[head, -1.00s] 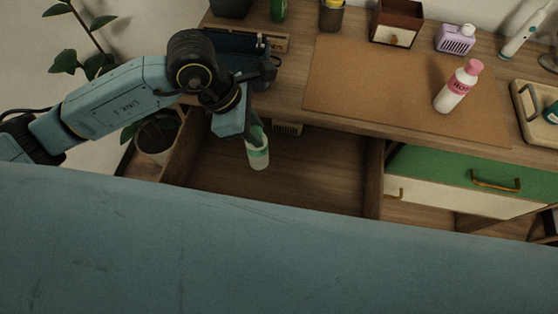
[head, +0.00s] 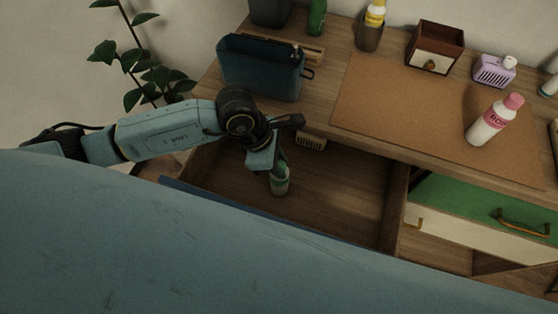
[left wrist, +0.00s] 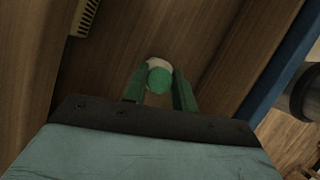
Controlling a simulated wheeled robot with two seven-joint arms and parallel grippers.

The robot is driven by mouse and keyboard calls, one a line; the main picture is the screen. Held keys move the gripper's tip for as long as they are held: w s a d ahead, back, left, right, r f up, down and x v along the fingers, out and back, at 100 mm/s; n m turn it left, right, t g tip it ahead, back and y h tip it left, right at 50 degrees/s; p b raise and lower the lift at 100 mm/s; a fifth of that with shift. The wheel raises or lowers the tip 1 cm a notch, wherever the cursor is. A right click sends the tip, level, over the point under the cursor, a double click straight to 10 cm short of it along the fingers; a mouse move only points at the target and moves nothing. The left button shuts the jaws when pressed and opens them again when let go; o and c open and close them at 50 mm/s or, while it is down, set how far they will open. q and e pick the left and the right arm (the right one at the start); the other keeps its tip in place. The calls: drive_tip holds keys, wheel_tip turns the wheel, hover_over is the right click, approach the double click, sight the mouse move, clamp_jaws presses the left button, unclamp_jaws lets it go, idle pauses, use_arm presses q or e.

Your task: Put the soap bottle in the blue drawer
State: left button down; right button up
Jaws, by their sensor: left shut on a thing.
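The green-and-white soap bottle (head: 280,183) is in my left gripper (head: 275,166), which points down over the open drawer. The left wrist view shows the bottle's round green cap (left wrist: 159,79) between the two green fingers of the gripper (left wrist: 158,92). The bottle is roughly upright within the drawer's outline; I cannot tell whether its base touches the floor. The blue drawer (head: 340,205) is pulled out, with a bare wooden inside. Its blue front edge also shows in the left wrist view (left wrist: 283,62). My right gripper is not in view.
A small slatted beige thing (head: 311,142) is at the drawer's back. On the desk above are a dark blue bin (head: 262,75), a pink-capped bottle (head: 490,125) and a small wooden box (head: 436,50). A green-fronted drawer (head: 470,200) is at right.

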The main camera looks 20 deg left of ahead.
use_arm(q)
drive_tip(key=shift+f, duration=0.1)
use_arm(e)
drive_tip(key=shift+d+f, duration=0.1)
use_arm(q)
drive_tip(key=c, duration=1.1)
unclamp_jaws()
drive_tip(key=shift+r, duration=0.2)
drive_tip(key=p+v, duration=0.1)
drive_tip(key=v, duration=1.1)
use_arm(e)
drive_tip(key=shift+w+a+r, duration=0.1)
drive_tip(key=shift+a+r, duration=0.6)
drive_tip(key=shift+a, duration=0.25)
